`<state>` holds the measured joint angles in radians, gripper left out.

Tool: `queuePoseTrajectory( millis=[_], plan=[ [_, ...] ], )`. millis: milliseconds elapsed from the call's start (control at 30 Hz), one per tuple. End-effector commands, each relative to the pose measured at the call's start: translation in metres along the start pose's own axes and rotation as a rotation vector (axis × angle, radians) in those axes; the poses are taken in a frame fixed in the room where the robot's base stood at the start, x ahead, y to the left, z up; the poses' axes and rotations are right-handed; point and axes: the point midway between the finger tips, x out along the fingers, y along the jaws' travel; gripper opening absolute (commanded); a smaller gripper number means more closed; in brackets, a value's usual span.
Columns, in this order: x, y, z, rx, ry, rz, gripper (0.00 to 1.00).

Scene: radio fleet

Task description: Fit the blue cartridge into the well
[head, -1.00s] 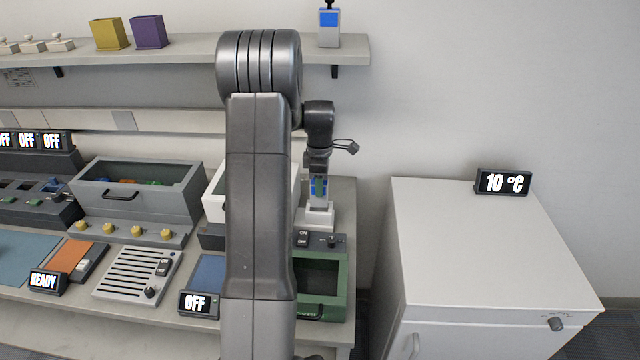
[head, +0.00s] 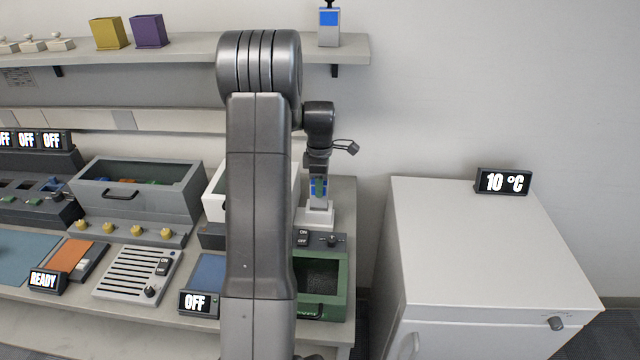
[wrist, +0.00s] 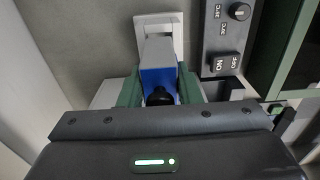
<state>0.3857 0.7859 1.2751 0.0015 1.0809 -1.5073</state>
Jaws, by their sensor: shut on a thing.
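My gripper (head: 318,187) is shut on the blue cartridge (wrist: 157,82), with a green-padded finger on each side of it. The cartridge has a grey part and a black knob that faces the wrist camera. A white block (head: 317,217), which looks like the well, stands on the bench straight below my gripper. Its white rim (wrist: 176,24) shows just beyond the cartridge in the wrist view. The cartridge's lower end is hidden, so I cannot tell how far it sits in the block.
A dark switch panel (head: 318,240) and a green box (head: 335,297) stand in front of the white block. A white cabinet (head: 480,250) is to the right, past a gap. The shelf (head: 190,50) above holds another blue-faced unit (head: 329,25).

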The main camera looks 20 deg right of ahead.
Motion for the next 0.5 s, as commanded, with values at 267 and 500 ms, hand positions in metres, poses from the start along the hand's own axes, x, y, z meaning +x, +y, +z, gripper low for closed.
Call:
queuePoseTrajectory(
  millis=[267, 500],
  plan=[
    [0.008, 0.000, 0.000, 0.000, 0.000, 0.000, 0.05],
    [0.014, 0.000, 0.000, 0.000, 0.000, 0.001, 0.05]
  ],
)
